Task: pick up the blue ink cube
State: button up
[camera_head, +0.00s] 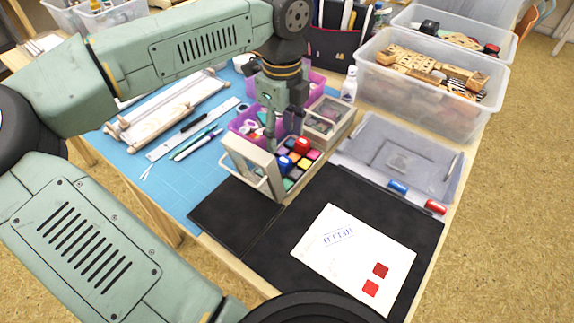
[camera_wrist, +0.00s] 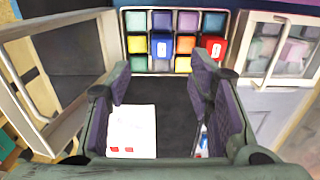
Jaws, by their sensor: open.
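The blue ink cube (camera_head: 284,163) stands up above the coloured ink pads in the box at the middle of the table. In the wrist view the blue cube (camera_wrist: 161,45) has a white mark on its top. It sits among flat coloured squares, left of a similar red cube (camera_wrist: 215,47). My gripper (camera_wrist: 158,70) is open and empty, pointing down over the box. The blue cube shows in the gap between its fingers in that picture, apart from both. In the head view my gripper (camera_head: 281,132) is above the box, just behind the cubes.
The box's wooden-framed lid (camera_head: 249,170) stands open at the left. A lidded clear-topped compartment (camera_head: 327,117) adjoins the box. A white sheet (camera_head: 345,250) with stamped prints lies on the black mat (camera_head: 232,213). A clear lid (camera_head: 400,152) and purple bins (camera_head: 245,122) are nearby.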

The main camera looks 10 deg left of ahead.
aim_at(284, 160)
notch_tip(284, 160, down, 8)
jog(key=shift+w+d+b, duration=0.1)
jog(key=shift+b, duration=1.1)
jog(key=shift+c, duration=0.6)
jog(key=c, duration=0.9)
jog(key=shift+r, duration=0.1)
notch_tip(284, 160, up, 18)
jog(key=p, duration=0.9)
